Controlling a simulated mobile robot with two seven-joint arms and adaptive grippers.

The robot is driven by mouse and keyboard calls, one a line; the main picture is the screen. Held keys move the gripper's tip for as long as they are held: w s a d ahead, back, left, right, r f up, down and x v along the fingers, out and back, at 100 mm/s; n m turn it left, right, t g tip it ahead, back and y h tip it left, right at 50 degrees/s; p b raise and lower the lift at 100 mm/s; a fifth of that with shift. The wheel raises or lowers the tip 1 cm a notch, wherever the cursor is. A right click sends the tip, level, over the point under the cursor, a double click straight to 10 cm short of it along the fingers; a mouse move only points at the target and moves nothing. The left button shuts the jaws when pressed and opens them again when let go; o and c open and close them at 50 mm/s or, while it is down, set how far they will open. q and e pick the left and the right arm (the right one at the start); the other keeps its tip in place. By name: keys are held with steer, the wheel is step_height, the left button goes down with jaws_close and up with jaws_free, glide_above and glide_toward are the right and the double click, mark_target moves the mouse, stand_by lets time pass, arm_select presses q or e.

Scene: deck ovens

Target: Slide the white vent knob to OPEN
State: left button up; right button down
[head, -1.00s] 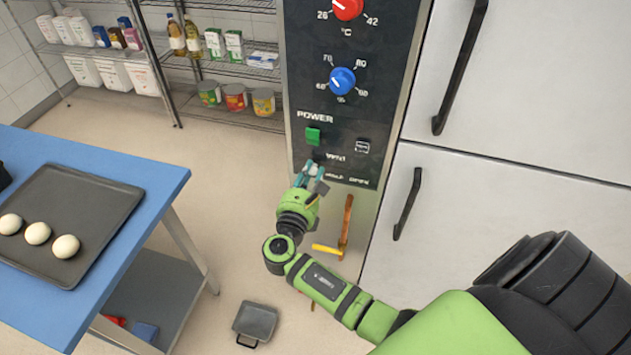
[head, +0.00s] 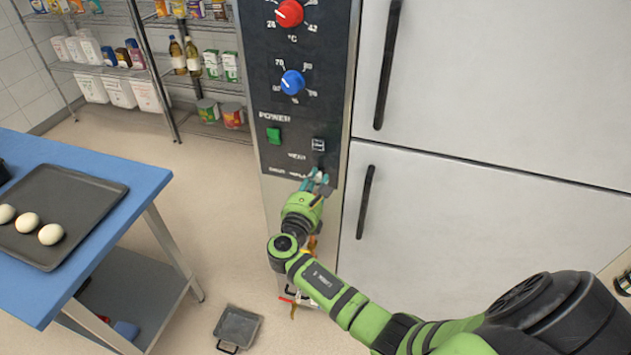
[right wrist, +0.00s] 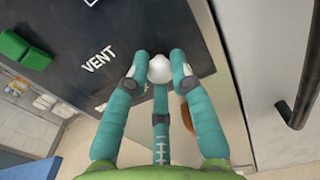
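The white vent knob (right wrist: 159,69) shows in the right wrist view at the edge of the dark control panel (head: 262,95), close to the printed word VENT. My right gripper (right wrist: 158,62) has its teal fingers closed around the knob, one on each side and one below. Printed labels show to the left of the gripper, the last one seeming to read HALF. The OPEN label is hidden behind the fingers. My left gripper is in neither view.
A green power switch (head: 273,135), a blue dial (head: 292,82) and a red dial (head: 289,13) sit on the panel. White doors (head: 440,215) with black handles stand to the right. A blue table (head: 150,178) holds a tray of dough balls. A grey pan lies on the floor.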

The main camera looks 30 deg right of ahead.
steer(key=c, duration=1.1)
jaws_free()
steer(key=shift+d+r, duration=0.2)
steer(key=shift+r, duration=0.15)
steer(key=shift+o, duration=0.2)
steer(key=shift+s, duration=0.15)
steer(key=shift+a+f, duration=0.1)
steer(key=shift+f, duration=0.05)
steer(key=shift+s+a, duration=0.2)
steer(key=shift+a, duration=0.1)
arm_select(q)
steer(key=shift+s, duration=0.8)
arm_select(e)
steer(key=v, duration=1.1)
steer(key=shift+s, duration=0.15)
